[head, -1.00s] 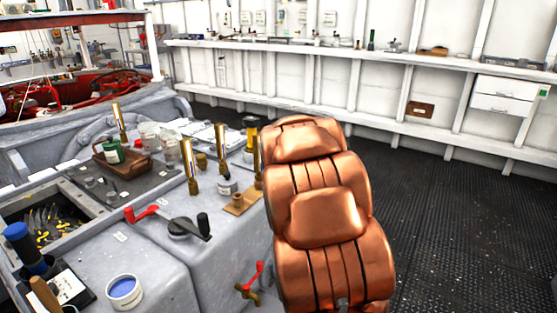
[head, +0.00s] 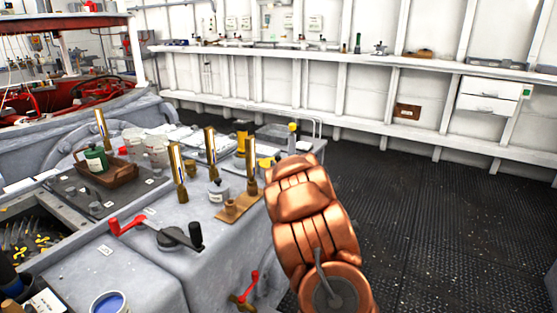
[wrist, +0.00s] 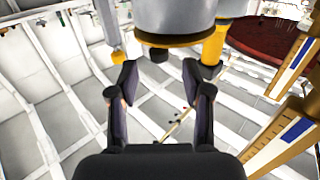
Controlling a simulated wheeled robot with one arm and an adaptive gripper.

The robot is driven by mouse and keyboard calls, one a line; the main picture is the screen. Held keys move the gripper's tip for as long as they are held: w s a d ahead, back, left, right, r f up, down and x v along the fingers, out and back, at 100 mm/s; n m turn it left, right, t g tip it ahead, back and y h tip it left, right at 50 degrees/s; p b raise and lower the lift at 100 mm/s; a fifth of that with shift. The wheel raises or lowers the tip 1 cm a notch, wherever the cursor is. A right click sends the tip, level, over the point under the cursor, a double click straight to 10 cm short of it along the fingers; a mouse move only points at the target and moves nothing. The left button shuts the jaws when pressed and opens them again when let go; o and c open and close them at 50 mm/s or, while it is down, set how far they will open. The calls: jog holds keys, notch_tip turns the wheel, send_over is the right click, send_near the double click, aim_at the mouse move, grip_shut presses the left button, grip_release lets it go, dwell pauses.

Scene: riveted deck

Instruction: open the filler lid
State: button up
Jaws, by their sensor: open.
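I cannot tell for sure which part is the filler lid. In the head view, a dark round disc with a crank arm and black knob (head: 175,238) sits on the grey deck housing (head: 150,270). My gripper (wrist: 160,95) is open and empty in the wrist view, its two dark fingers apart. In the head view it is hidden behind my copper arm. A pale grey cylinder with an orange lower rim (wrist: 175,38) and a black knob beneath it shows just beyond the fingertips, apart from them as far as I can see.
Brass posts (head: 210,150) stand on the housing, beside a wooden block (head: 238,207). A red-handled valve (head: 247,290) is on its side. A brown tray with a green can (head: 105,170) and a blue paint tub (head: 108,303) stand to the left. The dark floor (head: 430,210) at right is clear.

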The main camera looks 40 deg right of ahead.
aim_at(278, 158)
jog(key=shift+x, duration=2.75)
grip_shut()
